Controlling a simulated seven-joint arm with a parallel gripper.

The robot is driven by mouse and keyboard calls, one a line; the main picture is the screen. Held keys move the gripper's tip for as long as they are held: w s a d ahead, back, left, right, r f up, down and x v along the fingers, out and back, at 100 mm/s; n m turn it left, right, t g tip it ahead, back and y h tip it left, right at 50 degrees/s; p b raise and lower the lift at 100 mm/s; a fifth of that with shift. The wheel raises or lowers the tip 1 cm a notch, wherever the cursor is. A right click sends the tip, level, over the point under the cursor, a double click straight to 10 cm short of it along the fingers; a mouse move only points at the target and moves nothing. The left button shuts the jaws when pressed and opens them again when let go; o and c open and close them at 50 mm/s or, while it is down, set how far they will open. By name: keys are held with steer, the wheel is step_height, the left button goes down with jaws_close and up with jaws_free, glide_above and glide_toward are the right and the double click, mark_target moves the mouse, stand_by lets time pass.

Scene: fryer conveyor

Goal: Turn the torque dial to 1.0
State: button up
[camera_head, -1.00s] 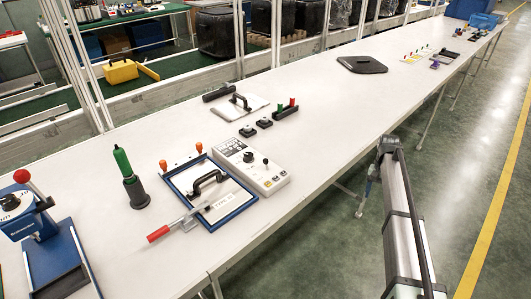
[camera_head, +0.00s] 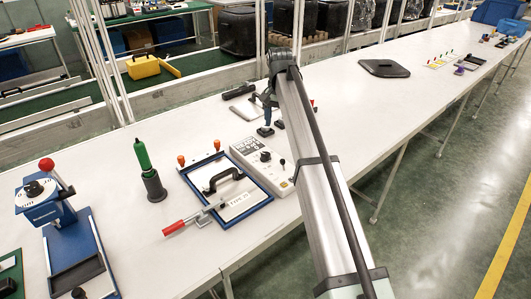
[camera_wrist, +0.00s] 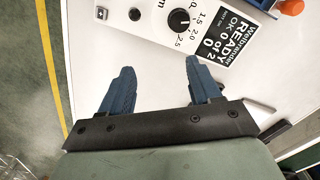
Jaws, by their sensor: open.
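The torque dial is a black round knob (camera_wrist: 180,20) on a white controller box (camera_wrist: 150,12), near the top of the wrist view. Printed 1.5, 2.0 and 2.5 lie beside it, and the box's black display (camera_wrist: 223,35) reads READY, OK, 0 of 2. I cannot tell the exact setting. In the head view the dial (camera_head: 265,156) sits on the box (camera_head: 246,148) beside a blue-framed tray. My gripper (camera_wrist: 160,75) is open and empty, its blue fingers apart from the dial. In the head view my gripper (camera_head: 266,131) is behind the box, over the table.
The blue-framed tray (camera_head: 262,206) holds a black handle, with a red-handled clamp (camera_head: 185,222) at its front. A green-handled tool (camera_head: 148,165) stands left. A blue press (camera_head: 55,215) with a red knob is farther left.

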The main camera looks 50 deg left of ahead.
mark_target(265, 154)
steer(key=s+a, duration=0.2)
steer(key=s, duration=0.2)
step_height(265, 154, down, 13)
steer(key=shift+d+r, duration=0.1)
steer(key=shift+r, duration=0.05)
stand_by(0.4)
steer(key=shift+c, duration=0.3)
steer(key=c, duration=1)
